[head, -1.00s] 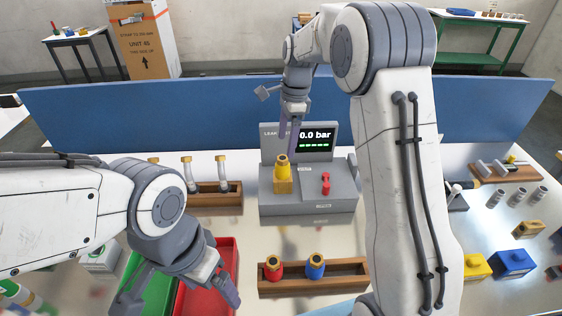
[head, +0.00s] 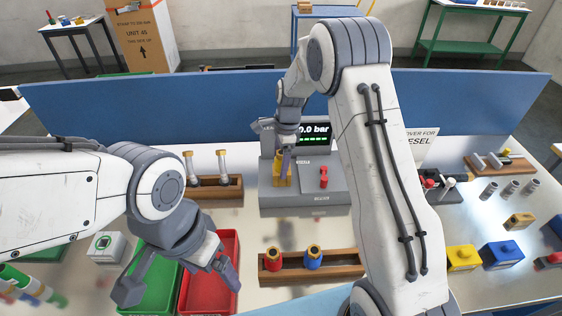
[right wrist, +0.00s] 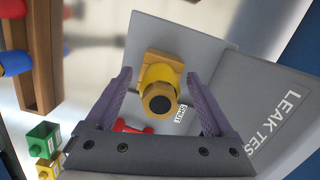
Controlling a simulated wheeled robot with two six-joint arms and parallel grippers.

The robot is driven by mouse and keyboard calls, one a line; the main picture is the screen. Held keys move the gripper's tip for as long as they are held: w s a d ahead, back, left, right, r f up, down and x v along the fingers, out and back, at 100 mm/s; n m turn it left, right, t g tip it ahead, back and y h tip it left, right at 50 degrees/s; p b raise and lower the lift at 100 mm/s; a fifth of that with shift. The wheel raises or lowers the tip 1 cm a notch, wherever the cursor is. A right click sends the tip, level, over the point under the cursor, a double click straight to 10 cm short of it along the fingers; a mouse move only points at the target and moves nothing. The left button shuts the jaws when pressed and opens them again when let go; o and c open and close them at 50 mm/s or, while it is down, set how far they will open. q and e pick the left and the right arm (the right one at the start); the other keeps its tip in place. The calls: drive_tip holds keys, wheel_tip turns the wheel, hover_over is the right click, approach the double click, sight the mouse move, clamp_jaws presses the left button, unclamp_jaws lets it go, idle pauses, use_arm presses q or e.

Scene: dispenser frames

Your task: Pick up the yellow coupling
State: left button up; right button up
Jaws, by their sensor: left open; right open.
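The yellow coupling (right wrist: 160,80) sits upright on the grey leak tester (head: 330,195), at the left of its deck. In the head view the coupling (head: 279,175) is partly hidden behind my right gripper (head: 285,165). In the right wrist view my right gripper (right wrist: 160,102) is open, with one finger on each side of the coupling and gaps between. Its grip is not closed on anything. My left gripper (head: 180,285) is open and empty above the green and red trays.
A wooden rack (head: 335,266) with a red and a blue coupling stands in front of the tester. The red tray (head: 228,242) and green tray (head: 160,290) lie at left. A blue panel (head: 130,112) runs along the back. Yellow and blue blocks stand at right.

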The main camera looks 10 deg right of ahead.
clamp_jaws()
wheel_tip(320, 180, up, 10)
drive_tip(key=shift+w+f+b, duration=0.1)
drive_tip(key=shift+b, duration=0.95)
drive_tip(key=shift+r+p, duration=0.35)
drive_tip(key=shift+r, duration=0.25)
drive_tip(key=shift+r+p, duration=2.3)
drive_tip(key=shift+r, duration=0.05)
